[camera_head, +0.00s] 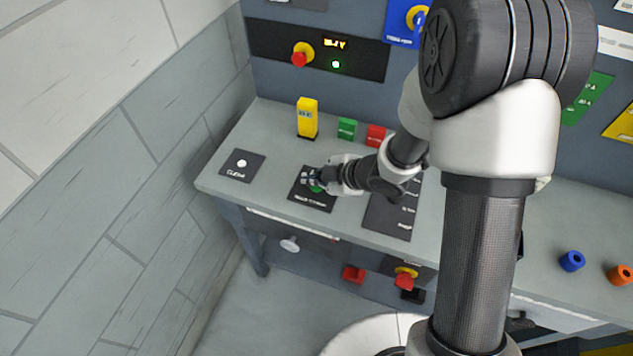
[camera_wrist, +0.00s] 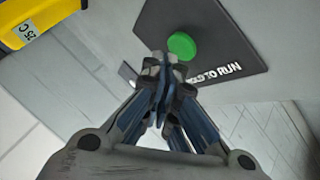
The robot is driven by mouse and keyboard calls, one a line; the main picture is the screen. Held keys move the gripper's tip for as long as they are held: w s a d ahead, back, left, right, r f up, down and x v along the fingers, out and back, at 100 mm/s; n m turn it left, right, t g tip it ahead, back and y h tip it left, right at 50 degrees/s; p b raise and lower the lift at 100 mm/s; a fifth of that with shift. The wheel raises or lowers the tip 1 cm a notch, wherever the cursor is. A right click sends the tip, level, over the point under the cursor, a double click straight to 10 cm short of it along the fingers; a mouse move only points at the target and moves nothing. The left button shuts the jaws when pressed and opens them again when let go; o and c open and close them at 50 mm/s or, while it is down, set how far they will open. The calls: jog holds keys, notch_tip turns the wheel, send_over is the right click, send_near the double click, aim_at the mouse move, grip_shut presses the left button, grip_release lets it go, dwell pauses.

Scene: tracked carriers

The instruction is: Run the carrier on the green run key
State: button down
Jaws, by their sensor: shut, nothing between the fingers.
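The green run key (camera_wrist: 181,45) is a round button on a dark plate (camera_wrist: 215,62) with white lettering that ends in "TO RUN". In the head view the plate (camera_head: 312,203) lies on the bench top, and a sliver of the green key (camera_head: 316,188) shows below my gripper (camera_head: 311,178). My gripper is shut and empty. In the wrist view its fingertips (camera_wrist: 163,62) are beside the key's lower left edge; I cannot tell whether they touch it. I cannot make out a carrier.
A yellow block (camera_head: 307,118), a green block (camera_head: 347,129) and a red block (camera_head: 376,135) stand behind the plate. A plate with a white button (camera_head: 241,163) lies left. Red knobs are on the back panel (camera_head: 300,55) and below the bench (camera_head: 404,281).

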aim_at(315, 188)
jog(key=shift+r, duration=0.15)
notch_tip(315, 188, up, 5)
jog(key=p, duration=0.5)
jog(key=shift+r, duration=0.1)
dwell(2.1)
